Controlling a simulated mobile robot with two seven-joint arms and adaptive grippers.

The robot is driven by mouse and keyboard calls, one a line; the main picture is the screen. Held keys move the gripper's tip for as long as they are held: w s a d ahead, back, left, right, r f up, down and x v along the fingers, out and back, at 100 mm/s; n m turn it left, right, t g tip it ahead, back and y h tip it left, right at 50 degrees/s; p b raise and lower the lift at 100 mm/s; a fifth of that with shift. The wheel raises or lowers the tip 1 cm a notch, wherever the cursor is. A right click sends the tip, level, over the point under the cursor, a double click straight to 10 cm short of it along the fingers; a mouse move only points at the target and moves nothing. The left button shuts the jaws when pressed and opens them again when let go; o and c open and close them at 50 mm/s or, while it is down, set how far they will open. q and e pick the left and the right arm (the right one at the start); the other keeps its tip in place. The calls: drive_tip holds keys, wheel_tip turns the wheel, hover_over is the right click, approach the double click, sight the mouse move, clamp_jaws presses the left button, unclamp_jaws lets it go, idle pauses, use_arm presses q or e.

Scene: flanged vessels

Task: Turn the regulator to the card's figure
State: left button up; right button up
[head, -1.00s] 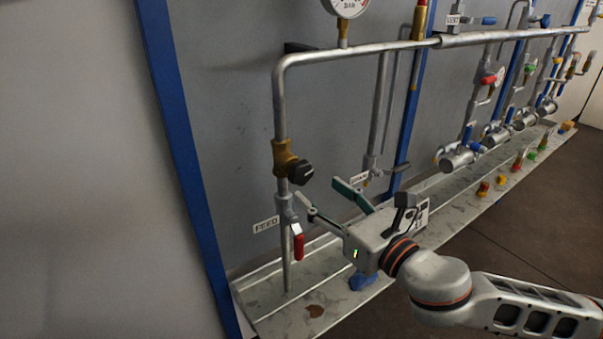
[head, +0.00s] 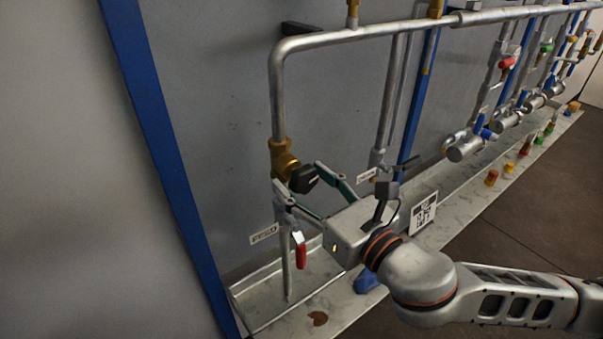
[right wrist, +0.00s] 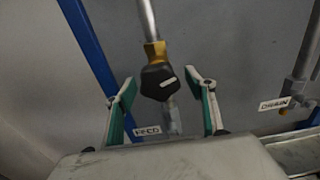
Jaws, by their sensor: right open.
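The regulator has a brass body (head: 281,160) on the left vertical pipe and a black knob (head: 303,179). In the right wrist view the knob (right wrist: 158,82) faces me, with a pale mark slanting across it. My right gripper (head: 299,178) is open, its green-and-grey fingers on either side of the knob. In the wrist view the fingertips (right wrist: 162,84) stand apart from the knob, with a gap on each side. A white card (head: 423,213) with dark marks shows behind my wrist; I cannot read it. My left gripper is out of view.
A red-handled valve (head: 300,252) hangs just below the knob, near the FEED label (head: 264,234). A second pipe (head: 390,100) with a grey lever (head: 425,167) stands to the right. The metal tray (head: 265,290) runs along below. Several more valves line the far right.

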drive_tip(key=shift+s, duration=0.1)
drive_tip(key=c, duration=1.1)
drive_tip(key=m, duration=0.4)
drive_tip(key=shift+a, duration=0.1)
drive_tip(key=m, duration=0.4)
drive_tip(key=shift+r, duration=0.1)
drive_tip(key=m, duration=0.5)
drive_tip(key=shift+s+a+r, duration=0.1)
drive_tip(key=shift+r+m, duration=0.15)
drive_tip(key=shift+m, duration=2.05)
